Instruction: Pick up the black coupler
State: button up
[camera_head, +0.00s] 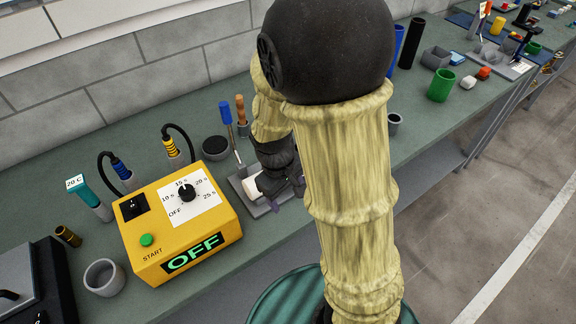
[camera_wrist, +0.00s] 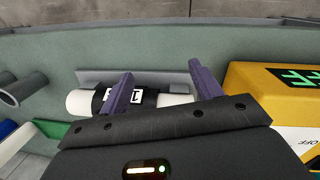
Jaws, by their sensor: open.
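The black coupler (camera_wrist: 145,99) is a dark sleeve with a white label, with a white cylinder (camera_wrist: 80,101) on its left and more white on its right. It lies in front of a grey holder wall (camera_wrist: 155,76) in the wrist view. My gripper (camera_wrist: 162,72) is open, with its two purple fingers apart. The left finger crosses in front of the black sleeve; the right finger is beside the white right part. In the head view my gripper (camera_head: 283,192) is low over a grey tray (camera_head: 236,187), where a white piece (camera_head: 251,188) shows. My arm hides much there.
A yellow timer box (camera_head: 180,222) reading OFF stands left of the tray, close to my gripper. A blue-handled tool (camera_head: 226,113) and a wooden-handled tool (camera_head: 240,108) stand behind. A grey cup (camera_head: 394,123) and green cup (camera_head: 440,85) stand to the right.

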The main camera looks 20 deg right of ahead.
jog(key=w+a+n+h+p, duration=0.1)
jog(key=w+a+n+h, duration=0.1)
jog(key=n+h, duration=0.1)
jog(key=w+a+r+n+t+h+p, duration=0.1)
jog(key=w+a+n+h, duration=0.1)
jog(key=n, duration=0.3)
jog(key=w+a+n+h+p, duration=0.1)
jog(key=w+a+n+h, duration=0.1)
jog(key=a+n+h, duration=0.1)
jog(key=shift+w+a+r+n+t+h+p, duration=0.3)
jog(key=shift+w+a+r+n+h+p, duration=0.1)
jog(key=shift+n+h, duration=0.35)
jog(key=w+a+r+n+t+h, duration=0.1)
jog(key=a+r+n+t+h, duration=0.1)
jog(key=a, duration=0.3)
jog(key=shift+w+r+n+t+p, duration=0.15)
jog(key=shift+r+n+t+p, duration=0.2)
jog(key=shift+r+n, duration=0.35)
jog(key=shift+d, duration=0.15)
jog(key=p+x, duration=0.3)
jog(key=x, duration=0.8)
jog(key=shift+d+f, duration=0.15)
jog(key=shift+d, duration=0.1)
jog(key=shift+w+d+f, duration=0.1)
jog(key=shift+d+f, duration=0.1)
